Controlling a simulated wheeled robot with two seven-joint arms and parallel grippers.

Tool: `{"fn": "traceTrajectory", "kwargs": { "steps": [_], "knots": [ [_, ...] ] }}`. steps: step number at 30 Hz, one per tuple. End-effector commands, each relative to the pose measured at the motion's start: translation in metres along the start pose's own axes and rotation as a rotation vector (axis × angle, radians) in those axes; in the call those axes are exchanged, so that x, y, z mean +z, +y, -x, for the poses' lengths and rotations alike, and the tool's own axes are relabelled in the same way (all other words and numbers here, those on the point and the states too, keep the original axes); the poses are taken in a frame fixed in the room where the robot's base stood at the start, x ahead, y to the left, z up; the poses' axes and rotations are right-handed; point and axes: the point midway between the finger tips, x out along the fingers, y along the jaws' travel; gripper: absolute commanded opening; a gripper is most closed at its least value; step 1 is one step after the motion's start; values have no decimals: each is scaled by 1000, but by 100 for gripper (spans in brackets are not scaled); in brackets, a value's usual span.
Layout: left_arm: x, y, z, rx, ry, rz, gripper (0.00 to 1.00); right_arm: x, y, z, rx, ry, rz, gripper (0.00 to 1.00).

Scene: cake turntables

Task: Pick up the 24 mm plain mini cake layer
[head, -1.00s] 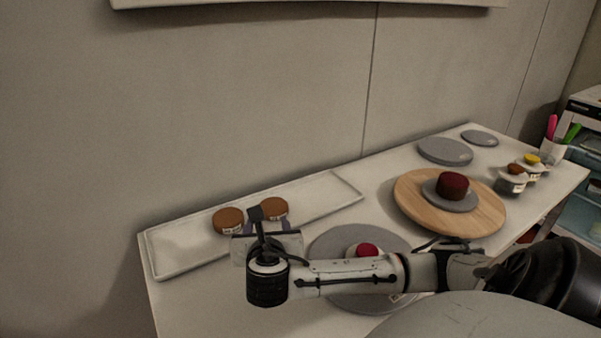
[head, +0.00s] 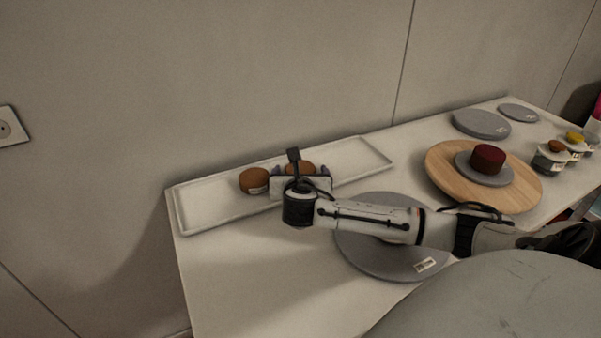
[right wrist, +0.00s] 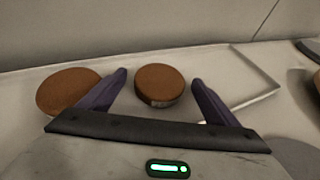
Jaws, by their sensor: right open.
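Two round brown cake layers stand on the long white tray (head: 205,212). The left one (head: 254,180) is beside my gripper and carries a small label; it shows at the left of the right wrist view (right wrist: 68,91). The right one (head: 300,166) is partly hidden by my gripper in the head view. Their thickness marks are too small to read. My right gripper (head: 300,173) is open and empty. In the right wrist view its purple fingers (right wrist: 159,78) appear on either side of the right layer (right wrist: 160,83); I cannot tell how deep they reach. My left gripper is out of view.
A grey turntable disc (head: 375,262) lies under my right forearm. A wooden board (head: 520,193) bears a grey disc with a dark red cake (head: 488,157). More grey discs (head: 481,124) and small jars (head: 551,160) stand farther right. The tray's right part is empty.

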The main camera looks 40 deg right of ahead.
Motion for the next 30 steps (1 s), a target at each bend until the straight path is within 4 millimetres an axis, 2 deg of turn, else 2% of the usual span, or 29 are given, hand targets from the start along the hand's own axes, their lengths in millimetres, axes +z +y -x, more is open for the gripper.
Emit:
{"fn": "traceTrajectory", "kwargs": {
  "steps": [5, 12, 13, 19, 22, 30],
  "knots": [
    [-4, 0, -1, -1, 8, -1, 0, 0, 0, 0, 0, 0, 0, 82],
    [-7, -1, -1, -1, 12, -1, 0, 0, 0, 0, 1, 0, 0, 42],
    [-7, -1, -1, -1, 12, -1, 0, 0, 0, 0, 1, 0, 0, 40],
    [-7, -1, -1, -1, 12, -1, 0, 1, 0, 1, 1, -1, 0, 40],
    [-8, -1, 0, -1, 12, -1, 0, 8, 0, 3, 1, -3, -2, 40],
    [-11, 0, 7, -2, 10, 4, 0, 56, 0, 22, 2, -6, -3, 40]
  ]
}}
